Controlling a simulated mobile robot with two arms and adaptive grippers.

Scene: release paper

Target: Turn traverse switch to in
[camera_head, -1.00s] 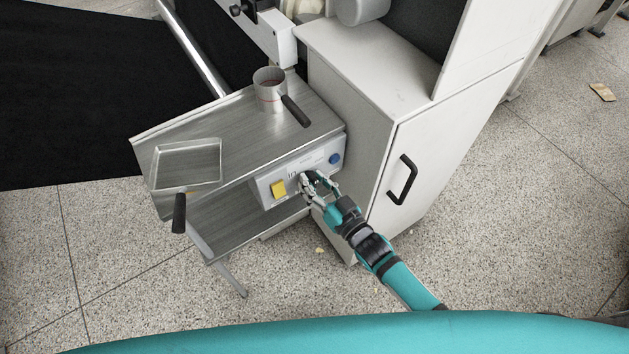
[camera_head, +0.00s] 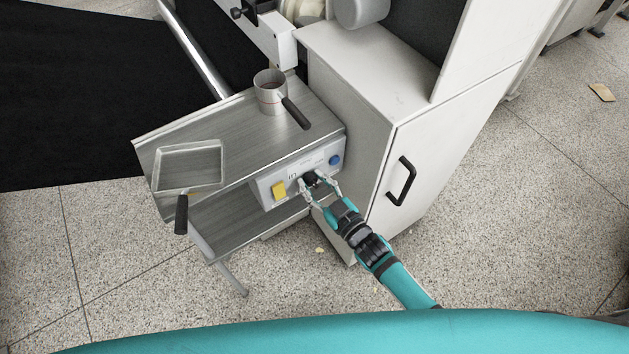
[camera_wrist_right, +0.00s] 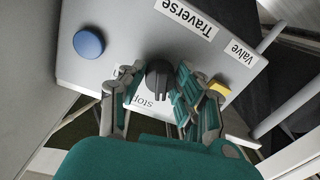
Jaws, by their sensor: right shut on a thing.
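The traverse switch is a dark knob (camera_head: 310,179) on the front of a grey control box (camera_head: 265,192). In the right wrist view the knob (camera_wrist_right: 158,80) sits between a white "Traverse" label (camera_wrist_right: 187,17) and the word "stop" (camera_wrist_right: 157,101), both upside down. My right gripper (camera_head: 319,185) is at the box front with a finger on each side of the knob. In the wrist view the gripper (camera_wrist_right: 160,73) is shut on the knob; the exact contact is partly hidden. My left gripper is out of view.
A blue button (camera_head: 335,159) and a yellow switch (camera_head: 279,189) flank the knob. Above is a metal shelf (camera_head: 235,135) with a handled cup (camera_head: 268,97) and a square pan (camera_head: 190,148). A white cabinet (camera_head: 430,150) with a black handle stands right of my gripper.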

